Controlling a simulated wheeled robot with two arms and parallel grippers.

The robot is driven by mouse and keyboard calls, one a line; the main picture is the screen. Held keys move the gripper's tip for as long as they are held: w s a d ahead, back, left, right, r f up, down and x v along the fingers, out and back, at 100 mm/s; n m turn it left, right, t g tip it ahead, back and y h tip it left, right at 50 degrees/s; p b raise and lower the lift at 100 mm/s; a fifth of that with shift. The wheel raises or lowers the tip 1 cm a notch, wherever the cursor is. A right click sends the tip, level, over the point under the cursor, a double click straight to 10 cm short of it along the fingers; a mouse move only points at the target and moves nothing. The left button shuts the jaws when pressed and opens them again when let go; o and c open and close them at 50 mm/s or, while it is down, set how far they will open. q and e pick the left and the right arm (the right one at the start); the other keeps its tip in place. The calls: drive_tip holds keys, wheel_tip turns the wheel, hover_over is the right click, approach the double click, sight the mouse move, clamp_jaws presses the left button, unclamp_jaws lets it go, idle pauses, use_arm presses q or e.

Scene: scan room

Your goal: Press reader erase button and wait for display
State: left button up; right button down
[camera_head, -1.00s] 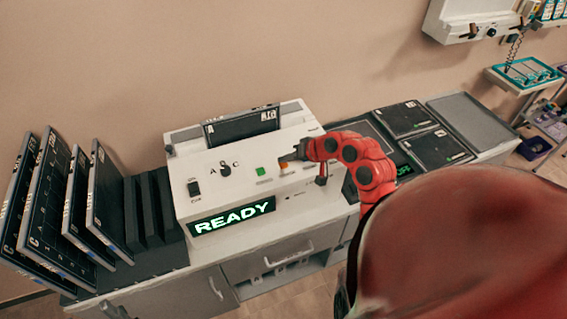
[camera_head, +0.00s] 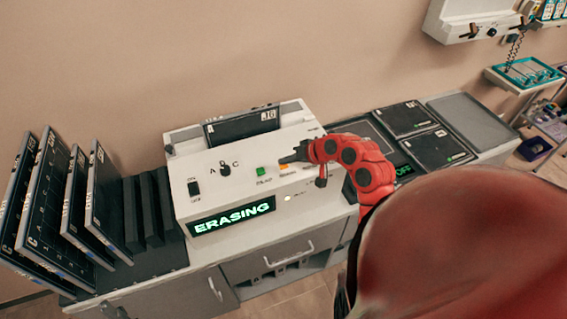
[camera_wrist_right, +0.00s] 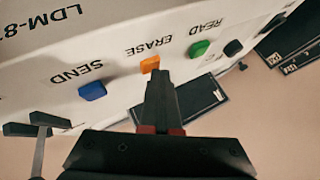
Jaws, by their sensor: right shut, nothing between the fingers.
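The white reader (camera_head: 240,165) stands on the counter with a dark cassette (camera_head: 242,125) in its top. Its display (camera_head: 232,216) shows "ERASING" in green letters. In the right wrist view the orange erase button (camera_wrist_right: 150,64) sits between the blue send button (camera_wrist_right: 92,90) and the green read button (camera_wrist_right: 199,48). My right gripper (camera_head: 284,159) is shut and empty, its tips at the erase button; it also shows in the right wrist view (camera_wrist_right: 157,75). Whether the tips touch the button I cannot tell. A small light (camera_head: 287,198) glows beside the display. My left gripper is not in view.
Several dark cassettes (camera_head: 45,205) stand in a rack at the left. More cassettes (camera_head: 437,146) lie flat on the counter to the right. A grey tray (camera_head: 470,120) lies beyond them. My red right arm covers the lower right.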

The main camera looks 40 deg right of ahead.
sight(286, 167)
drive_tip(key=shift+r, duration=0.15)
drive_tip(key=shift+r+p, duration=0.75)
drive_tip(key=shift+r, duration=0.05)
wheel_tip(286, 167, up, 5)
drive_tip(key=p, duration=0.3)
drive_tip(key=shift+p, duration=0.35)
idle(0.4)
